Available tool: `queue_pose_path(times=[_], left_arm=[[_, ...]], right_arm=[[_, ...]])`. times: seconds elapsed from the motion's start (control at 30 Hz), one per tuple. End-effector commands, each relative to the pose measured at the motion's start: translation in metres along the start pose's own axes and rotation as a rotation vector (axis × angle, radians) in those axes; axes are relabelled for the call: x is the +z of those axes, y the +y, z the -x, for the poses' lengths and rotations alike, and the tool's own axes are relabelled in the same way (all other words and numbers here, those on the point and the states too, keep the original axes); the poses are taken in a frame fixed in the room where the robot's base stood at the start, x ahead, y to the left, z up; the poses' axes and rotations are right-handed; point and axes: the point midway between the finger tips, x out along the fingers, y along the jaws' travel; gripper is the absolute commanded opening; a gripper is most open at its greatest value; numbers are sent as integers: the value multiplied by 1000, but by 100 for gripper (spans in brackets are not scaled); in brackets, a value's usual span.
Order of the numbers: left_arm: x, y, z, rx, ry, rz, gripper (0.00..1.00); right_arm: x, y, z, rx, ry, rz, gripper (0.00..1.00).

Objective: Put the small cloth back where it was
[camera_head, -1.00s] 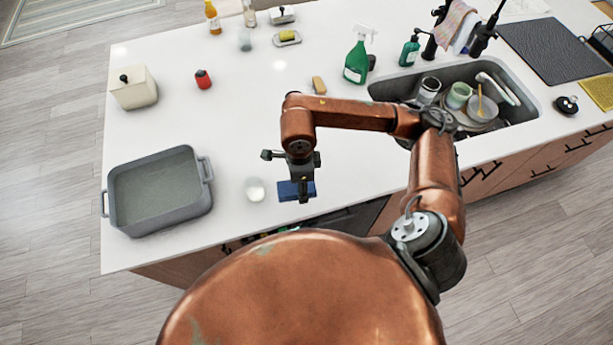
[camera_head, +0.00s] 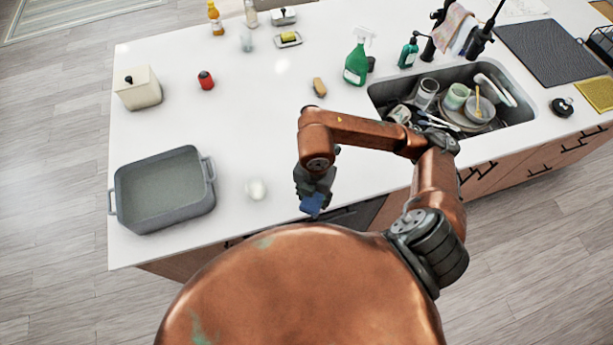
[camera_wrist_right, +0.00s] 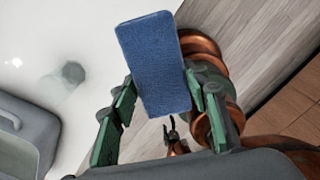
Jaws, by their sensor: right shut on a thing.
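The small blue cloth (camera_head: 312,205) is in my right gripper (camera_head: 314,196), near the front edge of the white counter. In the right wrist view the cloth (camera_wrist_right: 155,62) is a flat blue rectangle standing out between the green-padded fingers of the right gripper (camera_wrist_right: 155,105). The lower end of the cloth lies between the fingers.
A sponge (camera_head: 319,87), green spray bottle (camera_head: 356,62) and sink with dishes (camera_head: 450,98) are farther back. The counter's middle is clear.

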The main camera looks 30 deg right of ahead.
Motion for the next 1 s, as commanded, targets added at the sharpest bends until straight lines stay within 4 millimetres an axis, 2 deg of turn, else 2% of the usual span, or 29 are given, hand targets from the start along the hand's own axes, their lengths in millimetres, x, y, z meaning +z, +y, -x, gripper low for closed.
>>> queue_pose_path(times=[0.17, 0.47, 0.53, 0.7, 0.8, 1.0], left_arm=[[0, 0, 3, 0, 0, 0, 60], [-2, 0, 14, 1, 1, 0, 60], [-2, 0, 18, 1, 2, 0, 60], [-3, 0, 22, 1, 2, 0, 60], [-4, 0, 23, 1, 2, 0, 60], [-4, 0, 25, 1, 3, 0, 60]], right_arm=[[8, 4, -3, -1, 0, -72, 20], [62, 42, -31, -2, 1, -74, 20], [76, 51, -39, -2, 1, -73, 20], [96, 65, -71, -2, 2, -71, 20], [104, 72, -84, -1, 2, -69, 20], [111, 77, -94, 1, 1, -67, 20]])
